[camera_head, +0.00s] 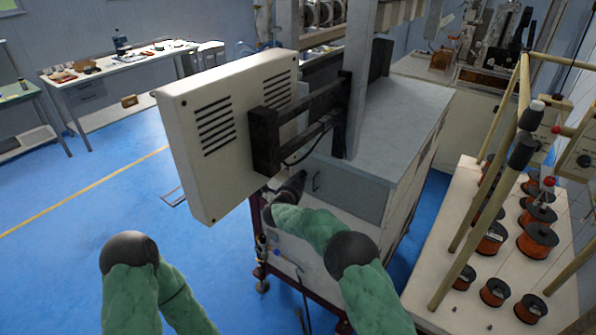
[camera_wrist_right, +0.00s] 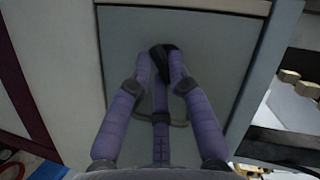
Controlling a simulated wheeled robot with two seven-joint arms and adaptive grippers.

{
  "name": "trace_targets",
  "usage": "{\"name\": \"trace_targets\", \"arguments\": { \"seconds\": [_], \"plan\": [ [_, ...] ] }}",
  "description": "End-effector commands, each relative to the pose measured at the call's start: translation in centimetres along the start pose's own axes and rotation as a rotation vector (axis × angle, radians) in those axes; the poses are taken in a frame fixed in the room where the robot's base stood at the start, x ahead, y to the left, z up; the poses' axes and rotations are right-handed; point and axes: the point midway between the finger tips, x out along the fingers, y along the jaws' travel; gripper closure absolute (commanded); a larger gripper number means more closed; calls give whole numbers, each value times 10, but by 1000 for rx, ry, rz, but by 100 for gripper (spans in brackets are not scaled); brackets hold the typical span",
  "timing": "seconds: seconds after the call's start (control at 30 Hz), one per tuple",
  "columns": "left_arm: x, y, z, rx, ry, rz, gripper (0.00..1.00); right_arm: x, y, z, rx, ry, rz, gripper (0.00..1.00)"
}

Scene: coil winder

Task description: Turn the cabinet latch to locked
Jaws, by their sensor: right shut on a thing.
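The cabinet is a grey-topped machine housing with a grey door panel (camera_head: 352,190) in the head view. In the right wrist view the door (camera_wrist_right: 205,45) fills the middle, and a black latch (camera_wrist_right: 160,52) sits on it. My right gripper (camera_wrist_right: 162,68) has its purple fingers closed around the latch. In the head view my right arm reaches to the cabinet's front, where the dark right gripper (camera_head: 292,186) is partly hidden by the arm and the monitor. The latch cannot be made out there, and its turn angle is unclear. My left gripper is out of view.
A large cream monitor box (camera_head: 228,130) on a black bracket hangs close above my right gripper. A rack table with several copper wire spools (camera_head: 537,240) stands at the right. A workbench (camera_head: 120,65) is at the far left. The blue floor between is mostly clear.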

Motion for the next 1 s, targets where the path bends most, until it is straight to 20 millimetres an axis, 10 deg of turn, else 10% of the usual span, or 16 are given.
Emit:
{"name": "trace_targets", "arguments": {
  "seconds": [0.6,1.0],
  "plan": [
    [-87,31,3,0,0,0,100,-1,-8,-3,-422,1,177,100],
    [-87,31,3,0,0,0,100,1,-6,0,-729,3,305,100]
  ]
}}
